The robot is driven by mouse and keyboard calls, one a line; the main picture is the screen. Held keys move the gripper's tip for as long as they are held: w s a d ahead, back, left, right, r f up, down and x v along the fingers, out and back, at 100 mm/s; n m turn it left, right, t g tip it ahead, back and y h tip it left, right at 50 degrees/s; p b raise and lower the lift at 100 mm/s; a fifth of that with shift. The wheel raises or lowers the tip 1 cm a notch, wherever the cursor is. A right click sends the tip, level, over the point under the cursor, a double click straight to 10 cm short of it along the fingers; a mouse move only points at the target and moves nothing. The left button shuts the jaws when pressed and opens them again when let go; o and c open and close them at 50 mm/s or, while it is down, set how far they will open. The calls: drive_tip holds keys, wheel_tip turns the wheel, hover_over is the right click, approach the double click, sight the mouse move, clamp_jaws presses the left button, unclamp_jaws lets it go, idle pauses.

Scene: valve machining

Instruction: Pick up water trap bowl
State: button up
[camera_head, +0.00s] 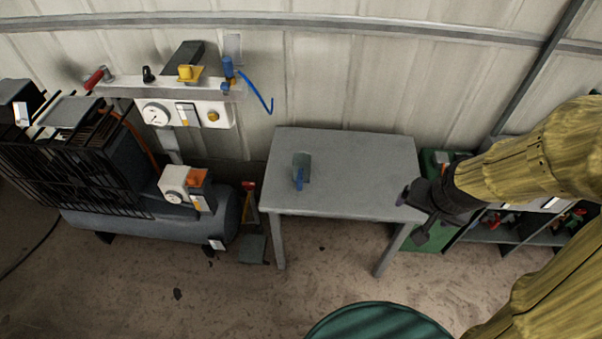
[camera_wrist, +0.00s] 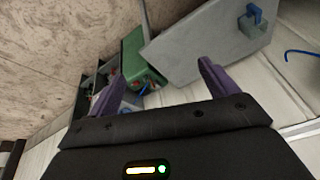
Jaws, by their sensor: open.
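On the grey table (camera_head: 350,188) stands a small grey, see-through piece with a blue part (camera_head: 301,168), which looks like the water trap bowl. It is left of the table's middle. In the wrist view the blue part (camera_wrist: 252,15) shows near the top edge, on the tilted table top (camera_wrist: 205,52). My gripper (camera_head: 412,216) is at the table's right front corner, well to the right of the piece. In the wrist view its two purple fingers (camera_wrist: 160,68) are spread, with nothing held between them.
A green cabinet (camera_head: 428,170) and a shelf with small coloured parts (camera_head: 520,222) stand right of the table. A compressor tank (camera_head: 150,222) is at the left, below a wall panel with a gauge (camera_head: 157,115) and a blue hose (camera_head: 262,95). A green round top (camera_head: 380,322) is at the front.

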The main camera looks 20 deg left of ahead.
drive_tip(key=w+a+f+m+t+y+b, duration=0.25)
drive_tip(key=w+a+f+m+b, duration=0.4)
drive_tip(key=a+f, duration=0.35)
drive_tip(key=w+a+f+m+t+y+b, duration=0.2)
drive_tip(key=w+a+f+m+t+b, duration=0.35)
drive_tip(key=a, duration=0.55)
drive_tip(key=s+a+f+m+t+b, duration=0.2)
drive_tip(key=s+a+f+m+b, duration=0.1)
drive_tip(key=a+f+m+b, duration=0.2)
drive_tip(key=s+a+f+m+t+b, duration=0.2)
drive_tip(key=a+f+m+b, duration=0.3)
drive_tip(key=f+m+b, duration=0.4)
drive_tip(key=f+m+t+h, duration=0.1)
drive_tip(key=f+m, duration=0.1)
drive_tip(key=m, duration=0.3)
drive_tip(key=shift+s+a+m+t, duration=0.3)
drive_tip(key=shift+s+a, duration=0.05)
drive_tip(key=shift+s, duration=0.05)
